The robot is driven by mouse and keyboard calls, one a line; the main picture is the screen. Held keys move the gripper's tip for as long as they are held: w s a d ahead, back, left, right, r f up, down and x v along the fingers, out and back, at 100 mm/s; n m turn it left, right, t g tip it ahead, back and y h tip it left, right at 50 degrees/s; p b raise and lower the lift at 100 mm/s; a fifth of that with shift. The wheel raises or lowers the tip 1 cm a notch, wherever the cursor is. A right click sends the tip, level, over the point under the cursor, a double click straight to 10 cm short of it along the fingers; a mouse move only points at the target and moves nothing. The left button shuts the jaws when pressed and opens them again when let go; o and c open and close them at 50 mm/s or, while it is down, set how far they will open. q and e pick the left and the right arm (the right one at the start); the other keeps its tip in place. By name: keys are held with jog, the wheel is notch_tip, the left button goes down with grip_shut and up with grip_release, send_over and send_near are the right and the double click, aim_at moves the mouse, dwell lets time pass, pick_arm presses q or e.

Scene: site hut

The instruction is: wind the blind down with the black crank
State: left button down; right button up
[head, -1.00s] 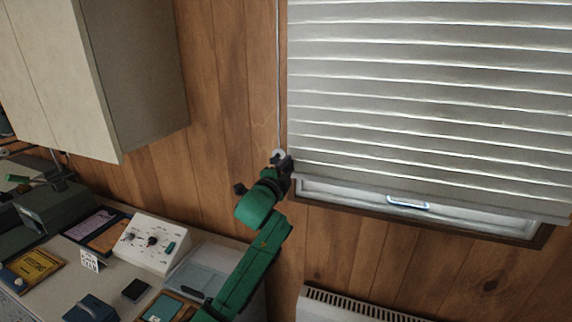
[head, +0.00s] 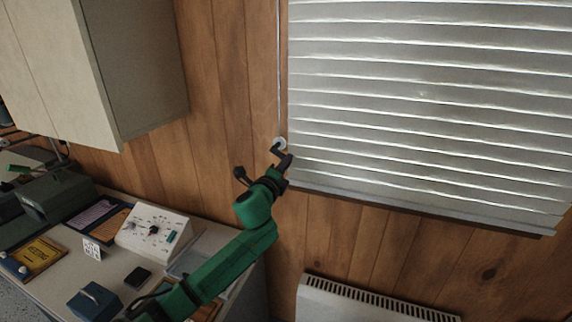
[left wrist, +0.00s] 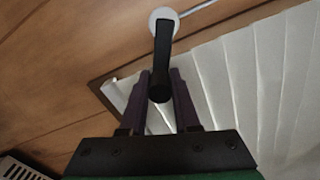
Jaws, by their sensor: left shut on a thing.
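The white blind (head: 430,110) hangs over the window at the right of the head view. Its lower edge is at the bottom of the window frame, and no glass shows below it. The black crank (left wrist: 162,50) sits on a round white hub (head: 280,143) on the wood wall, just left of the blind. My left gripper (head: 284,166) is shut on the crank's handle, below the hub. In the left wrist view the two fingers (left wrist: 160,95) stand on either side of the handle end. My right gripper is not in view.
A desk (head: 200,243) at lower left bears a white control box (head: 152,229), a blue box (head: 95,301) and other items. A cabinet (head: 135,70) hangs at upper left. A radiator (head: 370,303) stands below the window. The wall between desk and blind is clear.

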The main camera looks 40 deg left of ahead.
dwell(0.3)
pick_arm(q)
jog(key=c, duration=0.7)
grip_release()
jog(key=shift+a+f, duration=0.1)
jog(key=shift+o, duration=0.2)
jog(key=shift+s+d+f, duration=0.1)
jog(key=shift+s+d, duration=0.15)
jog(key=shift+s, duration=0.25)
jog(key=b+v, duration=0.3)
jog(key=v, duration=1)
jog(key=shift+s, duration=0.25)
